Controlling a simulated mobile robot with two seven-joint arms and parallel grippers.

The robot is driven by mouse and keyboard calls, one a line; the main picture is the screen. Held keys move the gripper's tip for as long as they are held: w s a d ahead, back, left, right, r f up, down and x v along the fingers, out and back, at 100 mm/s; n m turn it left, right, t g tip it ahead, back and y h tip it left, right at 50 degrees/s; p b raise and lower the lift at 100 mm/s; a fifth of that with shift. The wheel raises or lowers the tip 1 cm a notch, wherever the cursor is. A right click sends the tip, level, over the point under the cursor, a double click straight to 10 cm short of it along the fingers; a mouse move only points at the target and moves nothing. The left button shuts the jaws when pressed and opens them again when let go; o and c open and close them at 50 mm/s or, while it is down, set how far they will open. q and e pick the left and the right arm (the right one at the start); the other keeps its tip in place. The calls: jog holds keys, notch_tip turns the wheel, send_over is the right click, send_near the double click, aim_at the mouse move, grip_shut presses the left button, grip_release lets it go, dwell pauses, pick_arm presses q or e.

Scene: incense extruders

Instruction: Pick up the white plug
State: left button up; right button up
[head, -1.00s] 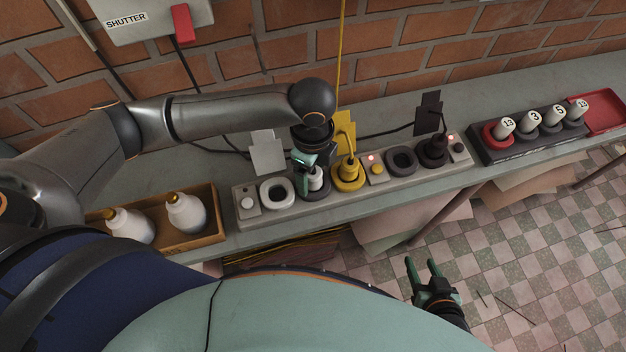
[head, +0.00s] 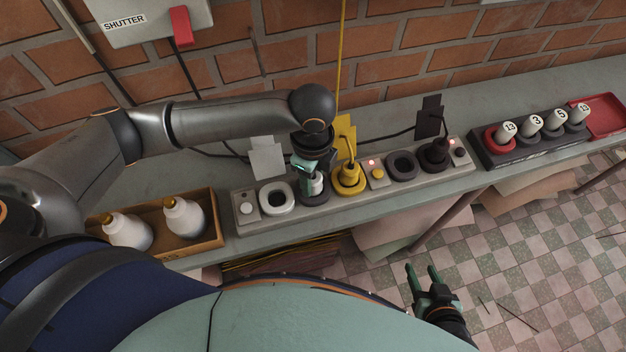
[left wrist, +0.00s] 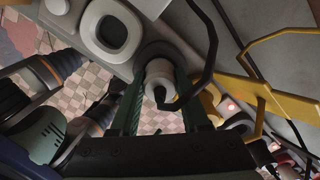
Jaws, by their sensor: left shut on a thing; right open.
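The white plug (head: 315,183) stands in a dark round socket (head: 313,198) on the grey power strip. In the left wrist view the white plug (left wrist: 159,74) sits between the two green fingers, with a black cord bending out of its top. My left gripper (head: 308,182) is shut on the white plug, coming down from above. It also shows in the left wrist view (left wrist: 160,100). An empty white-ringed socket (head: 277,198) is just left of the plug. My right gripper (head: 424,276) is open and empty, low over the floor at the right.
A yellow plug (head: 349,176) stands close on the right of the white one. Farther right are an empty dark socket (head: 401,165) and a dark plug (head: 434,153). A cardboard box (head: 205,228) with two white bottles stands at the left. Numbered white pegs stand in a dark rack (head: 499,149).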

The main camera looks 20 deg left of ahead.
pick_arm(q)
grip_shut()
